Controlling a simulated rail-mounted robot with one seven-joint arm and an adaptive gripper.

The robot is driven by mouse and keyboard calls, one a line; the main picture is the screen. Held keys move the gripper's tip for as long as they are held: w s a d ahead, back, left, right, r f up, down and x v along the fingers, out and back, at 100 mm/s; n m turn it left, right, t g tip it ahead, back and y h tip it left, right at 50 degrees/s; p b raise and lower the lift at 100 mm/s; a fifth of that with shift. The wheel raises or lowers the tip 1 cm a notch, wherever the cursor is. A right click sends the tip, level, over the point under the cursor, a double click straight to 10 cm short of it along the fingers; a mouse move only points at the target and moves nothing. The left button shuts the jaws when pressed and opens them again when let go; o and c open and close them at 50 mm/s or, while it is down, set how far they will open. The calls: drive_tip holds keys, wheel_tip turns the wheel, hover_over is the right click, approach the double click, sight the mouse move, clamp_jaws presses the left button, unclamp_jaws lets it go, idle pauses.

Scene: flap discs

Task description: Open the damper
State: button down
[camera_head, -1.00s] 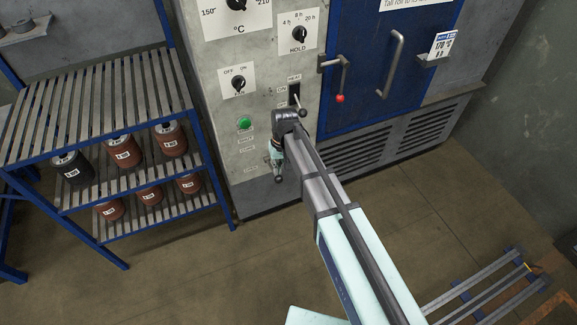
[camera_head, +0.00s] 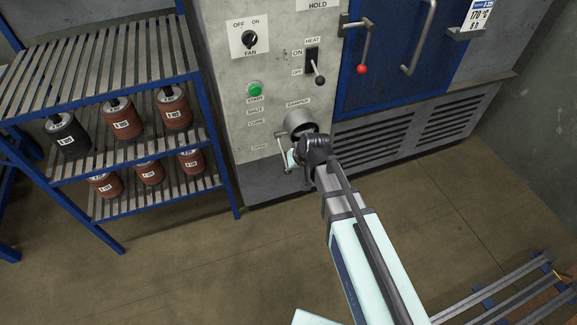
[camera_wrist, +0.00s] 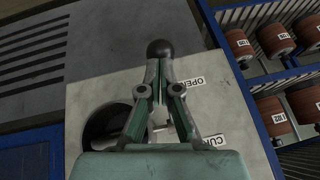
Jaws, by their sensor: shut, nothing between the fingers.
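The damper is a round grey pipe stub (camera_head: 299,121) low on the oven's control panel, under a DAMPER label. SHUT, CURE and OPEN labels stand to its left. In the wrist view its dark opening (camera_wrist: 103,128) is at the lower left, partly hidden by a finger.
A blue rack (camera_head: 120,130) with several labelled rolls stands left of the panel. Above the damper are a green button (camera_head: 255,89), a fan knob (camera_head: 249,39) and a heat lever (camera_head: 319,80). The blue oven door (camera_head: 385,65) is to the right.

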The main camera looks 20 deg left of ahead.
drive_tip(key=shift+w+f, duration=0.15)
drive_tip(key=shift+f, duration=0.35)
idle(0.3)
drive_tip(key=s+d+p+v, duration=0.1)
drive_tip(key=v, duration=1.2)
drive_tip(key=shift+f, duration=0.3)
